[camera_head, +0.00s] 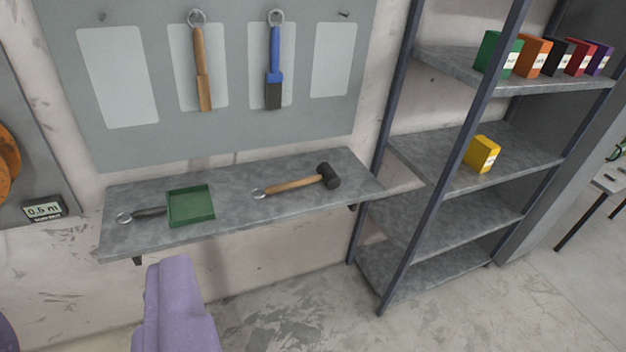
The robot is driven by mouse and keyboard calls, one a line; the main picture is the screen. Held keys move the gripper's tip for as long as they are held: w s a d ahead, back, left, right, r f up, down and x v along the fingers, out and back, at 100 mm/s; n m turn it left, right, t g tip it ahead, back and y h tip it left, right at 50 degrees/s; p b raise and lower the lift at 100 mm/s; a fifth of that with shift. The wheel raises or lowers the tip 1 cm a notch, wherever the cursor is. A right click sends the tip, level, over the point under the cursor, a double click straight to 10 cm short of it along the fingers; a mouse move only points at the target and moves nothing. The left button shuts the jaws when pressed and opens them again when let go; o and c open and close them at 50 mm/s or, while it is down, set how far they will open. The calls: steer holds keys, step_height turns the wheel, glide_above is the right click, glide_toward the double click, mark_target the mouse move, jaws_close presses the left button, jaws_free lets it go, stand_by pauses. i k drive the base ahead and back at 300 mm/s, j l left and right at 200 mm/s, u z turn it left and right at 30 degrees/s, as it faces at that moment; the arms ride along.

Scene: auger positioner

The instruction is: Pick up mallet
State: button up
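The mallet (298,182) lies on the grey wall shelf (240,208). It has a black head at the right, a wooden handle and a metal ring at the left end. A purple part of my own body (178,305) shows at the bottom, below the shelf and apart from the mallet. I cannot make out gripper fingers in this view.
A green tray (190,207) and a dark-handled tool (141,215) sit left of the mallet. A wooden-handled tool (202,70) and a blue tool (274,65) hang on the board above. A rack (480,205) with coloured boxes stands at the right. Open floor lies below.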

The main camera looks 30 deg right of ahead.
mark_target(326, 173)
steer(key=i+l, duration=0.4)
steer(key=i, duration=0.15)
steer(key=i+l, duration=0.4)
steer(key=i, duration=0.15)
steer(key=i+l, duration=0.4)
steer(key=i, duration=0.15)
steer(key=i+l, duration=0.4)
steer(key=i, duration=0.15)
steer(key=z, duration=0.05)
